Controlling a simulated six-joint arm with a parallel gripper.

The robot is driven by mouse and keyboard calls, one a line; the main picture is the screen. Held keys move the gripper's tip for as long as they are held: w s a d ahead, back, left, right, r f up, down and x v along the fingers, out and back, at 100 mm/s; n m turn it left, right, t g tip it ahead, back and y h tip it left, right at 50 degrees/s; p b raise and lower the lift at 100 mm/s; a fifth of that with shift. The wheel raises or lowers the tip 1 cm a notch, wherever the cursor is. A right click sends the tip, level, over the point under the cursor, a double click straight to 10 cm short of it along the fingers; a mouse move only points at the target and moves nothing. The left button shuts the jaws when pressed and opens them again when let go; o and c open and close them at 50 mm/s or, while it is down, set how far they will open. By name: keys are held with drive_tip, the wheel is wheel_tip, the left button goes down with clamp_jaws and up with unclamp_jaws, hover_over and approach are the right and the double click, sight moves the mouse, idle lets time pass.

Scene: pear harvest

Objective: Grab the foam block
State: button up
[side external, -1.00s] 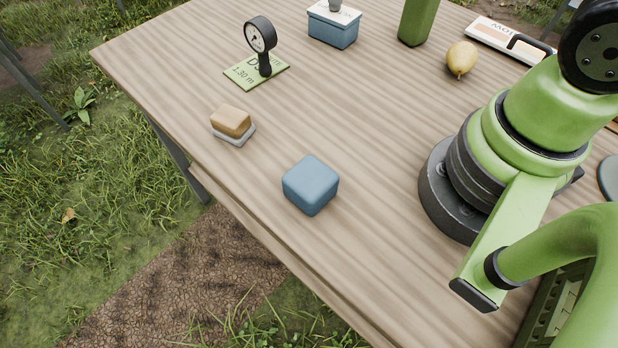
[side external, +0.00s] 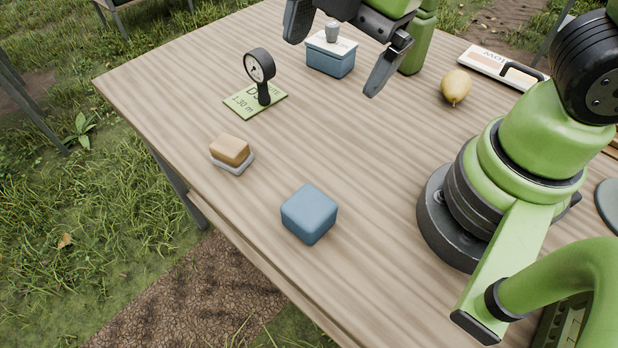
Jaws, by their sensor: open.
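The foam block appears to be the blue, round-edged cube (side external: 309,214) lying alone on the wooden table, near its front left edge. My gripper (side external: 332,66) is at the top of the side external view, with its two dark fingers spread wide and nothing between them. It is well away from the blue cube, above the far part of the table. In the picture its fingers overlap the area around a blue box with a white top (side external: 330,60). The gripper's upper part is cut off by the frame.
A tan block on a grey base (side external: 231,152) and a dial gauge on a green card (side external: 261,80) stand left. A green bottle-like object (side external: 414,55), a yellow pear (side external: 456,87) and a white labelled item (side external: 487,64) are at the back. Table (side external: 375,185) around the cube is clear.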

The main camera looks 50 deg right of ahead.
drive_tip(key=a+f+n+g+h, duration=0.1)
drive_tip(key=a+f+n+g, duration=0.1)
drive_tip(key=a+f+n, duration=0.5)
drive_tip(key=n, duration=0.9)
hover_over(309, 205)
drive_tip(key=f, duration=0.4)
drive_tip(key=shift+w+d+h, duration=0.15)
drive_tip(key=shift+d+h, duration=0.1)
drive_tip(key=shift+h, duration=0.05)
drive_tip(key=shift+n, duration=0.5)
wheel_tip(309, 205, down, 4)
drive_tip(key=shift+a, duration=0.1)
drive_tip(key=shift+a+f, duration=0.15)
drive_tip(key=shift+f, duration=3.1)
drive_tip(key=shift+c, duration=0.3)
drive_tip(key=c, duration=0.9)
